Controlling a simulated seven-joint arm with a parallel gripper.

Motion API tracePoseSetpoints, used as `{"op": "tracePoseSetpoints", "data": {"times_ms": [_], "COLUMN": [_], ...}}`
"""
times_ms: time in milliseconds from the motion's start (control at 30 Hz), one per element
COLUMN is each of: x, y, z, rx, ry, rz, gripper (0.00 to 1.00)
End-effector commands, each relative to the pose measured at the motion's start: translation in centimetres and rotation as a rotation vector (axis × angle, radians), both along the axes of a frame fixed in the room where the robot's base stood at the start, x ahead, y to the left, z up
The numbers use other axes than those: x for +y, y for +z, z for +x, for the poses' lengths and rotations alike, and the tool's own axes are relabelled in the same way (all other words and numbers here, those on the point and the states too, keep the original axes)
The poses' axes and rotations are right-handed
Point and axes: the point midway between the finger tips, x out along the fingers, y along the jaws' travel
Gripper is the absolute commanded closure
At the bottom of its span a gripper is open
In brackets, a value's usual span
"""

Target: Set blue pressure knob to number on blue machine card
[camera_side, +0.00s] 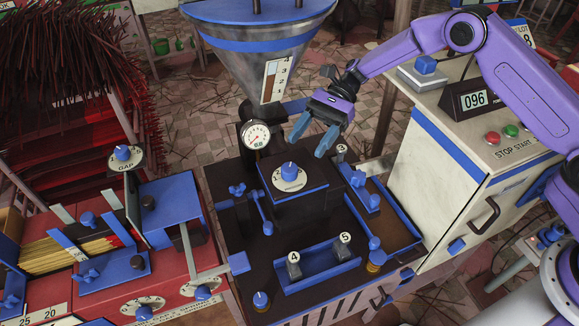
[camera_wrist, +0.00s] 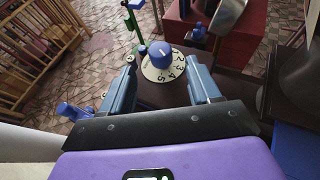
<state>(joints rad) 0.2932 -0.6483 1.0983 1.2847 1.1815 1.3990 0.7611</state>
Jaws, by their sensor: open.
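A blue knob (camera_side: 289,170) stands on a round pale number dial on top of the blue-edged dark machine (camera_side: 225,190). A blue knob (camera_wrist: 160,54) on a pale dial with numbers (camera_wrist: 178,68) shows in the wrist view, apparently the same one; 2, 3, 4 and 5 are legible on its right side. The knob's setting is too small to tell. My gripper (camera_side: 308,139) is open and empty, above and slightly right of the knob in the side view. In the wrist view its fingers (camera_wrist: 160,88) stand either side of the dial, apart from the knob. No card is clearly identifiable as the blue machine's.
A pressure gauge (camera_side: 256,136) and a hopper (camera_side: 262,50) stand behind the knob. A red machine (camera_side: 180,270) is left; a white cabinet (camera_side: 440,180) with a 096 display (camera_side: 474,100) is right.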

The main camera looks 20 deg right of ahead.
Motion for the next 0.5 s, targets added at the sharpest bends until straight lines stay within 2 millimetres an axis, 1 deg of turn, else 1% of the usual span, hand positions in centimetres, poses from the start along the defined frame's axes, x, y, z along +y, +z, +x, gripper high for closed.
{"op": "tracePoseSetpoints", "data": {"times_ms": [33,200,400,500], "x": [0.8,3.3,5.5,6.1], "y": [-0.4,-1.6,-2.6,-2.9], "z": [-0.6,-2.0,-3.2,-3.6], "rx": [0.002,0.000,-0.001,-0.001], "ry": [0.005,0.004,0.004,0.001], "rz": [-0.001,-0.001,-0.001,-0.001], "gripper": [0.39,0.39,0.39,0.39]}}
